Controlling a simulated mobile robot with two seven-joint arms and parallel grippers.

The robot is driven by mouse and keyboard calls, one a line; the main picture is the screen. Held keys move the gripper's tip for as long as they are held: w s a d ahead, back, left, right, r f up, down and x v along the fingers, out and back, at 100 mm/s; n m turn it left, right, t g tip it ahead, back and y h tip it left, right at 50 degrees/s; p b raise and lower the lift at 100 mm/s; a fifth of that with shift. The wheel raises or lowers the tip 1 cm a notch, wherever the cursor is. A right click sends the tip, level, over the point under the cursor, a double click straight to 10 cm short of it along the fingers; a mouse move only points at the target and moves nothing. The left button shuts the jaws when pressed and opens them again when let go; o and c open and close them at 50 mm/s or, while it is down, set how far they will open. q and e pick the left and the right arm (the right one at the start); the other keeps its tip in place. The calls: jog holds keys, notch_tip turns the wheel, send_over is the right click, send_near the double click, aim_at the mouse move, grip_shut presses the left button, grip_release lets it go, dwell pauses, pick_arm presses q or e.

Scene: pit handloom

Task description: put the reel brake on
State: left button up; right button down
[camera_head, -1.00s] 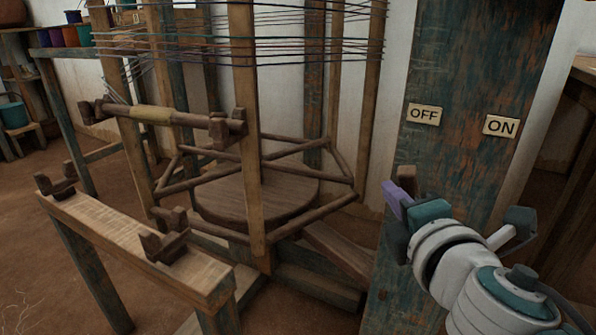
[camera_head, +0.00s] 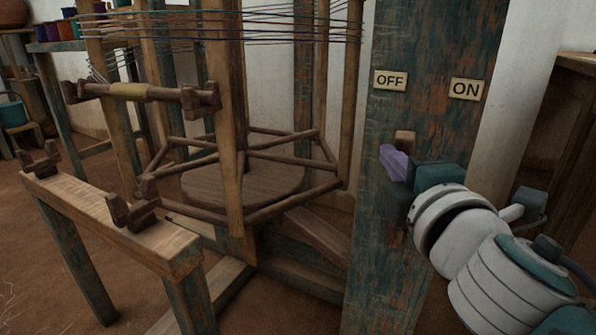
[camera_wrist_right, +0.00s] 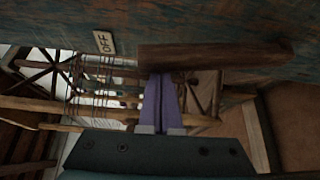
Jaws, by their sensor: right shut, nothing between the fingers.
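The wooden brake lever (camera_head: 404,138) sticks out from the blue-green post (camera_head: 425,60), below the OFF plate (camera_head: 390,80) and the ON plate (camera_head: 466,89). It stands a little right of below OFF and well left of ON. My right gripper (camera_head: 390,160) is shut and empty, its purple fingers at the lever's left side. In the right wrist view the lever (camera_wrist_right: 215,55) crosses just beyond the closed fingertips (camera_wrist_right: 160,80); they look to be touching it, though the contact is partly hidden. My left gripper is not in view.
The wooden reel frame (camera_head: 235,130) with coloured threads stands left of the post. A low wooden bench (camera_head: 100,215) with cradle blocks stands in front at left. A dark wooden table (camera_head: 570,130) stands at the far right. Bare floor lies at lower left.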

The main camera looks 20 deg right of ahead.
pick_arm(q)
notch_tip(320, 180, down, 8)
jog(key=b, duration=0.6)
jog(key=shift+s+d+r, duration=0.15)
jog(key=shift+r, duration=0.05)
pick_arm(e)
jog(key=s+d+m+t, duration=0.1)
jog(key=s+d, duration=0.1)
jog(key=s+d+m+t+h, duration=0.1)
jog(key=s+m, duration=0.1)
jog(key=shift+s+d+f+m, duration=0.15)
jog(key=shift+d+f+m, duration=0.05)
jog(key=shift+d+m, duration=0.15)
